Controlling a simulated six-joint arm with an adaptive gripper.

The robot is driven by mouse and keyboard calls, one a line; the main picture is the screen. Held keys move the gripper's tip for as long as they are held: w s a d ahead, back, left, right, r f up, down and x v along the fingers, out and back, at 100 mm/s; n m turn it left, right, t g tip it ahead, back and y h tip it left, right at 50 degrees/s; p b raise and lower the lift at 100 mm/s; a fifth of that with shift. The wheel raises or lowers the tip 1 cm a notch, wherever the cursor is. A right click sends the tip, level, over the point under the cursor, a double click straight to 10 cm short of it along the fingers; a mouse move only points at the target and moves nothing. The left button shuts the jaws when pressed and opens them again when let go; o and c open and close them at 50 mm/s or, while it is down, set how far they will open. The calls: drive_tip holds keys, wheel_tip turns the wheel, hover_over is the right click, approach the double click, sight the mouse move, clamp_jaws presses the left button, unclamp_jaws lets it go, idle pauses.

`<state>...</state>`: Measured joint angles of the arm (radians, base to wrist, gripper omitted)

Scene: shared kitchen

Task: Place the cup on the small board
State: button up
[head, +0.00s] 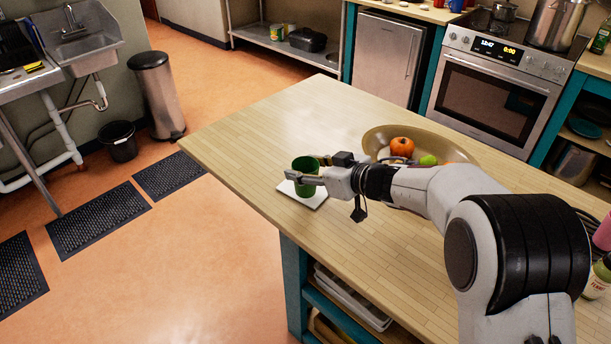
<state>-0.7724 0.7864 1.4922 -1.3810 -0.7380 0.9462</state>
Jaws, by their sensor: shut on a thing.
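The green cup (304,190) is upright at the left part of the wooden island top. My gripper (312,170) is shut on the cup, with its fingers at the cup's upper part. The small white board (318,201) lies flat on the island top near its front edge. The cup appears over the board, and its base overlaps the board in the head view. I cannot tell whether the base touches the board or is slightly above it. My gripper hides part of the cup and part of the board's right side.
A wide bowl (468,157) with fruit stands behind my arm on the wooden island (260,135). Bottles (598,278) stand at the far right edge. The island's left end is clear. An oven (490,95) and a sink (78,38) are farther back.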

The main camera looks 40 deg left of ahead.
drive_tip(key=shift+f, duration=1.3)
drive_tip(key=shift+f, duration=0.15)
drive_tip(key=o, duration=1)
drive_tip(key=shift+o, duration=0.2)
drive_tip(key=shift+r, duration=0.2)
drive_tip(key=v, duration=1.2)
drive_tip(key=shift+f, duration=0.1)
drive_tip(key=shift+d, duration=0.1)
